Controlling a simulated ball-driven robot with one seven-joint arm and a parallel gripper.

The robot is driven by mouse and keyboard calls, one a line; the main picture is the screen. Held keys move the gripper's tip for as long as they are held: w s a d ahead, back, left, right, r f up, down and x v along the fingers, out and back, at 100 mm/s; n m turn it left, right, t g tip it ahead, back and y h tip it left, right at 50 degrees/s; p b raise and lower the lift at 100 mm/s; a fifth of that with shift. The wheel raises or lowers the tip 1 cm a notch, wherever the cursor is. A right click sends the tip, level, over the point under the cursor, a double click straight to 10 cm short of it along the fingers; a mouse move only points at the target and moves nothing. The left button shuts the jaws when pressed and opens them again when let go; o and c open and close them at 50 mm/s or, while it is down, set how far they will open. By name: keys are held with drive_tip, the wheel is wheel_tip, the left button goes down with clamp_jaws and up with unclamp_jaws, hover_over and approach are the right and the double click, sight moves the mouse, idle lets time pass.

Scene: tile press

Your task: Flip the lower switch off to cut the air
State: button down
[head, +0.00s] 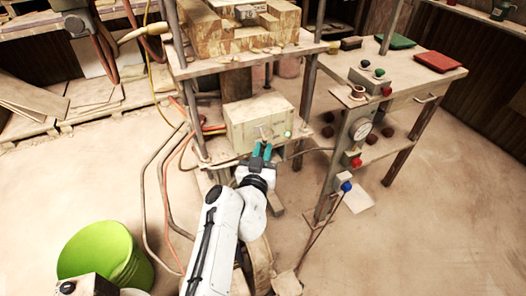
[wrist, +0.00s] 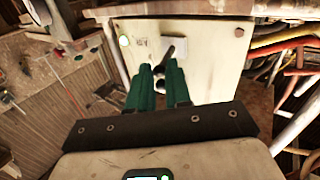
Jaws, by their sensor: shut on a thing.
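The switch (wrist: 168,50) is a dark lever on a pale plate on the front of a cream box (head: 270,113). It also shows in the head view as a small lever (head: 262,131) on that box. A lit green lamp (head: 288,134) sits beside it. My gripper (head: 261,149) has green fingers and is at the box front, just below the switch plate in the head view. In the wrist view the fingers (wrist: 159,70) are close together around the lever, with its dark end between them. The fingers hide part of the lever.
The box sits on a shelf under a bench (head: 310,48) bearing a wooden block stack (head: 240,42). A side table (head: 415,75) with a gauge (head: 361,129) and buttons stands right. Hoses (head: 165,190) hang left. A green bucket (head: 95,250) stands front left. Floor at right is mostly clear.

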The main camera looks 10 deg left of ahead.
drive_tip(key=shift+f, duration=0.15)
drive_tip(key=f+m+t+h+b, duration=0.1)
drive_tip(key=m+t+b, duration=0.1)
drive_tip(key=b, duration=0.6)
drive_tip(key=f+m+t+h+b, duration=0.2)
drive_tip(key=m+b, duration=0.1)
drive_tip(key=b, duration=0.6)
drive_tip(key=f+m+t+h+b, duration=0.1)
drive_tip(key=m+t+b, duration=0.1)
drive_tip(key=b, duration=0.7)
drive_tip(key=shift+w+f+m+t+h, duration=0.3)
drive_tip(key=shift+f+m+h, duration=0.1)
drive_tip(key=shift+m, duration=0.2)
drive_tip(key=shift+r+m+h+b, duration=0.2)
drive_tip(key=shift+m+h+b, duration=0.35)
drive_tip(key=shift+b, duration=0.65)
drive_tip(key=c, duration=1.1)
unclamp_jaws()
drive_tip(key=shift+a, duration=0.1)
